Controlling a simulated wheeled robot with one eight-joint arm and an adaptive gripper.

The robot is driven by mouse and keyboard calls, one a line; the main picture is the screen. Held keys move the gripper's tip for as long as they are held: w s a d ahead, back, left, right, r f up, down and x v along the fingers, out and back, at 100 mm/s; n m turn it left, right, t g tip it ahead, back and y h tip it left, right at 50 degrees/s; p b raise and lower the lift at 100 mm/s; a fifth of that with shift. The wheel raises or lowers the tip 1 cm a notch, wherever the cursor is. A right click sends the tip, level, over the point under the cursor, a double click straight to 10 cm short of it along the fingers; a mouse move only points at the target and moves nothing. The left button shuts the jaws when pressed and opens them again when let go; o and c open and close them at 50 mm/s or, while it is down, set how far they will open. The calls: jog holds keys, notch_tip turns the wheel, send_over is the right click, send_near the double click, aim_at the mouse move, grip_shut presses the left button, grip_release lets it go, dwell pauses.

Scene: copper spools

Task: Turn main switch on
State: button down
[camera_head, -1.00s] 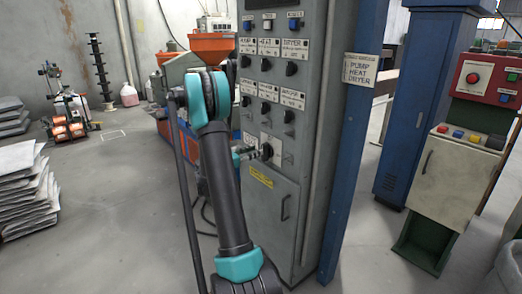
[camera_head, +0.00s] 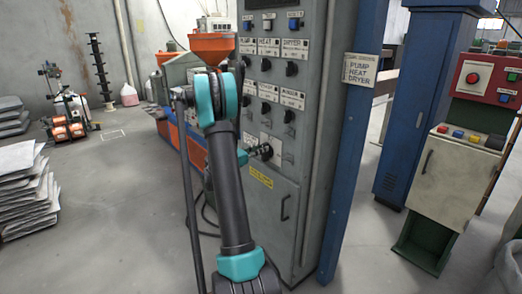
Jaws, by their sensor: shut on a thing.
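The grey control cabinet (camera_head: 286,182) stands at the centre of the head view. The main switch is a dark rotary knob on a pale plate (camera_head: 277,144) low on the panel, above a yellow label. My gripper (camera_head: 262,152) reaches in from the left, behind my arm, and its dark fingers are at the plate. It is shut on the main switch. The fingers cover most of the knob, so its angle cannot be told.
Rows of smaller knobs (camera_head: 291,69) sit above the switch. A blue post (camera_head: 353,150) stands right of the cabinet, with a red-topped button console (camera_head: 460,160) further right. Stacked sheets (camera_head: 28,190) lie at left. The floor between is clear.

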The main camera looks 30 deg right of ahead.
aim_at(272, 153)
jog(key=shift+s+m, duration=0.1)
jog(key=shift+m, duration=0.2)
jog(key=m, duration=0.2)
jog(key=s+m, duration=0.1)
jog(key=m, duration=0.5)
jog(key=shift+s+f, duration=0.35)
jog(key=shift+f, duration=0.05)
jog(key=m, duration=0.3)
jog(key=f+m, duration=0.1)
jog(key=shift+s+m, duration=0.3)
jog(key=shift+s, duration=0.05)
jog(key=shift+s+d+f+m, duration=0.1)
jog(key=shift+f+m, duration=0.15)
jog(key=shift+m, duration=0.9)
jog(key=shift+f+m, duration=0.25)
jog(key=shift+m, duration=0.9)
jog(key=c, duration=1.4)
grip_release()
